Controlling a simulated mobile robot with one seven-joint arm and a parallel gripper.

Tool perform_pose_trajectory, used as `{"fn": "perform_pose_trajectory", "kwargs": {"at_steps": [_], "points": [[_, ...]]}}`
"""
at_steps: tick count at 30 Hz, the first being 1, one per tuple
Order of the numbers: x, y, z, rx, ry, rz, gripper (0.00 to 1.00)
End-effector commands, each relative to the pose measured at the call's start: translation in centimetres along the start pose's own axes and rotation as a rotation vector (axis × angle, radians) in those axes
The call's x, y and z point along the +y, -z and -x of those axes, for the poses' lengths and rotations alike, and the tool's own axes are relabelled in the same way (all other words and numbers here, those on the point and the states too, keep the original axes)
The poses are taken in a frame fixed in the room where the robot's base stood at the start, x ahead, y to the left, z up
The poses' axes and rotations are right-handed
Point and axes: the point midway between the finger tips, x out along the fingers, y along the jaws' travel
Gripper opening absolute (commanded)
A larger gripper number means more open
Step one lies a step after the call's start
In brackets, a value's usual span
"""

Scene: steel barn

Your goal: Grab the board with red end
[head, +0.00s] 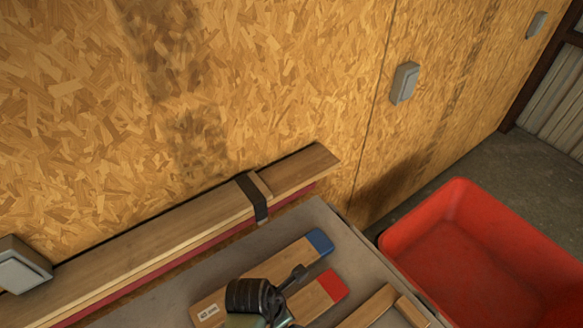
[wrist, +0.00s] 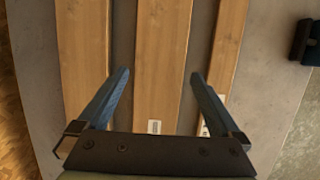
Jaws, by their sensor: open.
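The board with the red end (head: 318,298) lies flat on the grey bench top, its red tip (head: 333,285) pointing up and right. A board with a blue end (head: 290,260) lies beside it, nearer the wall, with a small white label. My arm covers part of both boards in the head view. My gripper (wrist: 159,74) is open and empty, seen from above the boards in the wrist view. Its fingers straddle the middle board (wrist: 161,60), with a board (wrist: 84,60) on each side. No coloured end shows there, so the middle board's colour cannot be told.
Long planks (head: 180,218) with a dark strap (head: 252,198) lie along the chipboard wall. Bare wooden pieces (head: 375,308) lie right of the red-ended board. A red bin (head: 460,250) stands beyond the bench's right edge. A dark object (wrist: 306,42) sits at the wrist view's right edge.

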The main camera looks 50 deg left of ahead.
Motion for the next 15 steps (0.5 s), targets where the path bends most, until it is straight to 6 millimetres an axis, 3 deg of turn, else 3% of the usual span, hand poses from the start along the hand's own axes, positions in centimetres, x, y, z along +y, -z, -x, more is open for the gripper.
{"fn": "perform_pose_trajectory", "kwargs": {"at_steps": [7,15], "points": [[0.0,0.4,-3.1,0.002,0.001,-0.001,1.00],[0.0,0.4,-4.0,0.000,-0.001,-0.001,1.00]]}}
